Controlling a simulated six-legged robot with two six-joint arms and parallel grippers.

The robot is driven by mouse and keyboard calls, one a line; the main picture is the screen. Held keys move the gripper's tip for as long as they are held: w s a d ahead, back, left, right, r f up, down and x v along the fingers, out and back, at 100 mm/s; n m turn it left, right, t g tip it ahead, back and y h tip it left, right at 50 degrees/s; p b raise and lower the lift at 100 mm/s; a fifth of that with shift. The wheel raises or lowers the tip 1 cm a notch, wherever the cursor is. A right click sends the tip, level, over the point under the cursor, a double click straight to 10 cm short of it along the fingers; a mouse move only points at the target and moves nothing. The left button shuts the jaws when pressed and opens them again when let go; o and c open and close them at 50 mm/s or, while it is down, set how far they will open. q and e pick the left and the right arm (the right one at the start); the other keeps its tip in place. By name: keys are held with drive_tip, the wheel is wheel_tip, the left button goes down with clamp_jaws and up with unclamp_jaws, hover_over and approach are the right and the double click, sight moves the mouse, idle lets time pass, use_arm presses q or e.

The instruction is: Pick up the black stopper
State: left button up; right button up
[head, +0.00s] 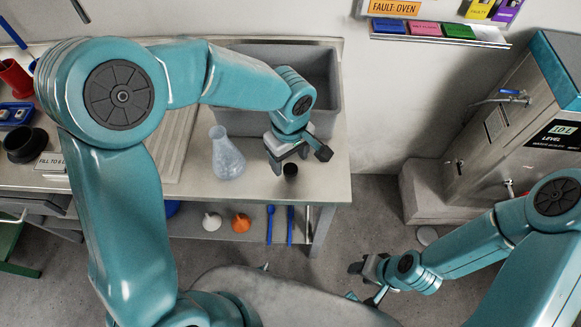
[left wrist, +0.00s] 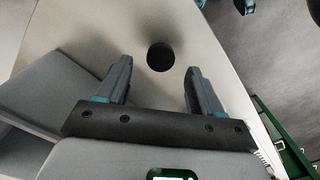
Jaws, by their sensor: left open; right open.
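The black stopper (head: 291,170) is on the steel bench, near its front right part. In the left wrist view the stopper (left wrist: 160,57) is a dark round shape just beyond the gap between the fingertips. My left gripper (head: 300,162) is open and empty, pointing down over the bench at the stopper. Its two fingers (left wrist: 158,68) stand apart in the left wrist view, with the stopper roughly centred between them. I cannot tell the exact height of the fingertips above the bench. My right gripper (head: 364,284) is open and empty, low over the floor in front of the bench.
A glass flask (head: 227,155) stands on the bench left of the stopper. A dark round object (head: 25,145) is at the far left. A water unit (head: 505,120) stands at the right. The shelf below holds funnels.

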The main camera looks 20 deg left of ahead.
sight(290, 169)
use_arm(q)
wheel_tip(290, 169, down, 2)
drive_tip(key=shift+s+f, duration=0.15)
drive_tip(key=shift+f, duration=0.25)
drive_tip(key=c, duration=1.1)
